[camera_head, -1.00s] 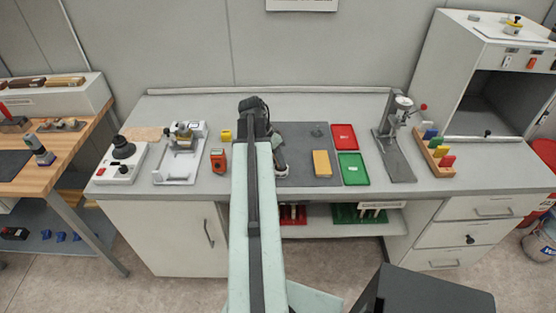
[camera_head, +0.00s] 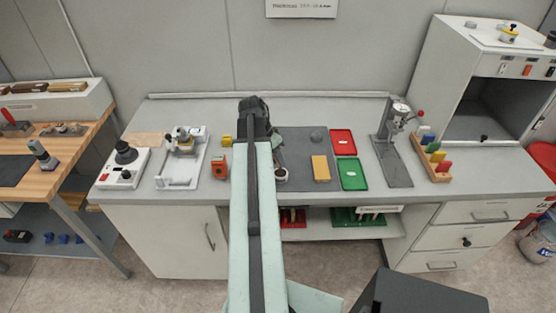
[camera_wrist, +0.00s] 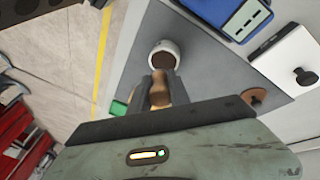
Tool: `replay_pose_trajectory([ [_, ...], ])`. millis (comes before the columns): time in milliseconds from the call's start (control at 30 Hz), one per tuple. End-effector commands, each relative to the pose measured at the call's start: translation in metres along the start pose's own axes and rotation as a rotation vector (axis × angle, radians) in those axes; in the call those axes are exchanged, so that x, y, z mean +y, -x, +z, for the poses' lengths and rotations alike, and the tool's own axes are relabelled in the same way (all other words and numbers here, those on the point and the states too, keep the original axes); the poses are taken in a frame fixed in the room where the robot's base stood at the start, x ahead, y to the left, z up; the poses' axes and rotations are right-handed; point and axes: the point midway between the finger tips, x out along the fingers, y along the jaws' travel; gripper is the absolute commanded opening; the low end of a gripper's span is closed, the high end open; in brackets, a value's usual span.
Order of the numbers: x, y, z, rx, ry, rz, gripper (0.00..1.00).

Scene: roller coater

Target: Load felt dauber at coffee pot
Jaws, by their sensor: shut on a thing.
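My gripper (camera_wrist: 160,82) is shut on a tan, wood-coloured piece (camera_wrist: 159,96), seen between the fingers in the wrist view; I take it for the felt dauber. Its far end is hard to make out. A small white round pot with brown contents (camera_wrist: 165,48), apparently the coffee pot, stands just beyond the fingertips on a grey mat. I cannot tell whether the held piece touches it. The pot also shows in the head view (camera_head: 281,176), beside my arm, which hides most of the gripper there.
On the bench, a yellow block (camera_head: 320,168), a red tray (camera_head: 343,142) and a green tray (camera_head: 353,174) lie right of my arm. A grey stand (camera_head: 392,160) is farther right. An orange device (camera_head: 219,167) and a white fixture (camera_head: 183,171) are left.

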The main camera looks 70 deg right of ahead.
Motion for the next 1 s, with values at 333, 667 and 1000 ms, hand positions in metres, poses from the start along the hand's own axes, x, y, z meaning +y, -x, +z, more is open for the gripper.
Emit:
replay_pose_trajectory([
  [333, 0.008, 0.035, -0.009, 0.001, 0.000, 0.000, 0.00],
  [667, 0.009, 0.036, -0.010, 0.001, 0.001, 0.000, 0.00],
  [1000, -0.004, -0.016, 0.004, 0.001, 0.001, 0.000, 0.00],
])
